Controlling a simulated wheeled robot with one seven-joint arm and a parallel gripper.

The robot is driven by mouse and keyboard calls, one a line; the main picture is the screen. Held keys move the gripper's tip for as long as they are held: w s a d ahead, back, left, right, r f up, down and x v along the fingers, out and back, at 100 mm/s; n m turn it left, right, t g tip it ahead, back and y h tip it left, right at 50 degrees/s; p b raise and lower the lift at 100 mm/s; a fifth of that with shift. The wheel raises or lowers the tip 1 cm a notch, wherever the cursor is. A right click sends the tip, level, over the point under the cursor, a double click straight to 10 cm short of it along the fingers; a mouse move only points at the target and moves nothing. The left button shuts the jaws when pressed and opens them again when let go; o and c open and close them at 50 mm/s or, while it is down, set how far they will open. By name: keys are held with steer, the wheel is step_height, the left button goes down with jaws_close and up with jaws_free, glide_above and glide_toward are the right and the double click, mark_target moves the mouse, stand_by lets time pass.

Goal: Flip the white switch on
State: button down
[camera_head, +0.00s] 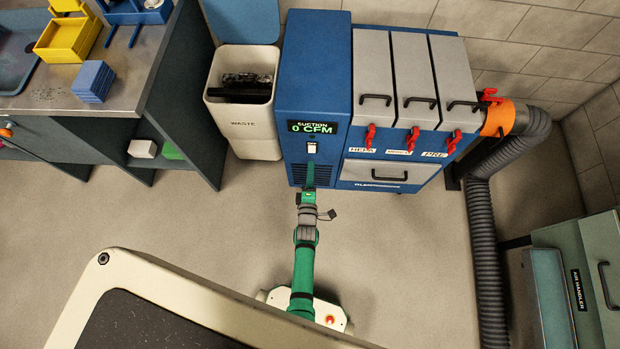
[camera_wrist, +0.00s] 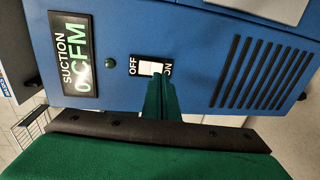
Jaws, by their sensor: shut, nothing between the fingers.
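The white switch (camera_head: 312,147) is on the front of the blue suction machine (camera_head: 309,60), below a display reading "SUCTION 0 CFM" (camera_head: 313,127). In the wrist view the white switch (camera_wrist: 150,68) sits on a black plate between the words OFF and ON. My gripper (camera_head: 310,163) is shut and empty, with its green fingertips just below the switch. In the wrist view my gripper's fingertips (camera_wrist: 157,78) overlap the switch's lower edge and the ON side. I cannot tell whether they touch it.
Red clamps (camera_head: 370,136) and a drawer (camera_head: 375,172) are on the machine's right part. A waste bin (camera_head: 243,132) stands to its left, beside a workbench (camera_head: 125,85). A grey duct hose (camera_head: 482,240) runs down at the right. The floor in front is clear.

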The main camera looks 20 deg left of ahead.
steer(key=shift+x, duration=2.05)
steer(key=shift+w, duration=0.2)
steer(key=shift+s+a, duration=0.1)
steer(key=shift+a, duration=0.05)
glide_toward(312, 152)
steer(key=s+d+f, duration=0.2)
steer(key=s, duration=0.5)
steer(key=shift+f, duration=0.4)
steer(key=shift+a, duration=0.1)
